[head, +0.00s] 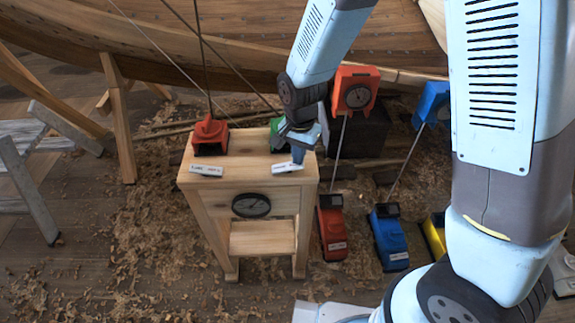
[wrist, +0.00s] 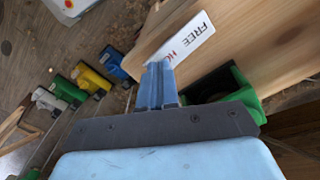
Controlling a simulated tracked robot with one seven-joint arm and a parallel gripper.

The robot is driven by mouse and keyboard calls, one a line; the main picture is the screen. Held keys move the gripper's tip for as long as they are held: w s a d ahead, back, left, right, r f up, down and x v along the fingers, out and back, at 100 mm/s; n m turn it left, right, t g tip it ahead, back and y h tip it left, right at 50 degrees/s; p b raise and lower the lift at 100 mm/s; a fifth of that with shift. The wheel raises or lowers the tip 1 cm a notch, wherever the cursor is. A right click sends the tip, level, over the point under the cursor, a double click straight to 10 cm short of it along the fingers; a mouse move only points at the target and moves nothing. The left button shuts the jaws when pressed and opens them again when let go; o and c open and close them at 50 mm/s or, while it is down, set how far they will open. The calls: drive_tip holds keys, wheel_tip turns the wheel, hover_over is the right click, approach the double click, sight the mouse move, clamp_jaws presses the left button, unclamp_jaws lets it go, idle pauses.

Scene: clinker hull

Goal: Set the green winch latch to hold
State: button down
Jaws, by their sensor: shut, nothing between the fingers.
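The green winch (head: 275,127) sits on the right of a wooden stand's top, mostly hidden behind my gripper in the head view. In the wrist view its green body (wrist: 243,94) shows at the right with a dark part beside it. A white label (wrist: 183,38) reading "FREE" and a partly covered "HO" lies in front of it; it also shows in the head view (head: 287,167). My gripper (wrist: 157,68) is shut and empty, its fingertips over the label's near edge, beside the green body. I cannot make out the latch's position.
A red winch (head: 210,135) with its own label stands on the left of the wooden stand (head: 196,184). Red (head: 333,230), blue (head: 388,238) and yellow (head: 434,236) units stand to the right on the shavings-covered floor. The wooden hull (head: 150,35) runs behind; thin lines cross above the stand.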

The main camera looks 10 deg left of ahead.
drive_tip(key=shift+f, duration=0.65)
idle(0.3)
drive_tip(key=shift+r, duration=3.55)
drive_tip(key=shift+d+r, duration=0.15)
drive_tip(key=s+d+r+n+t+y, duration=0.1)
drive_tip(key=s+d+r+n+t, duration=0.2)
drive_tip(key=d+r, duration=1.95)
drive_tip(key=s+d+r+t+h, duration=0.1)
drive_tip(key=s+d+r+t, duration=0.1)
drive_tip(key=s+d, duration=0.5)
drive_tip(key=shift+s+d+r+t, duration=0.3)
drive_tip(key=shift+s+d, duration=0.1)
drive_tip(key=shift+d, duration=0.1)
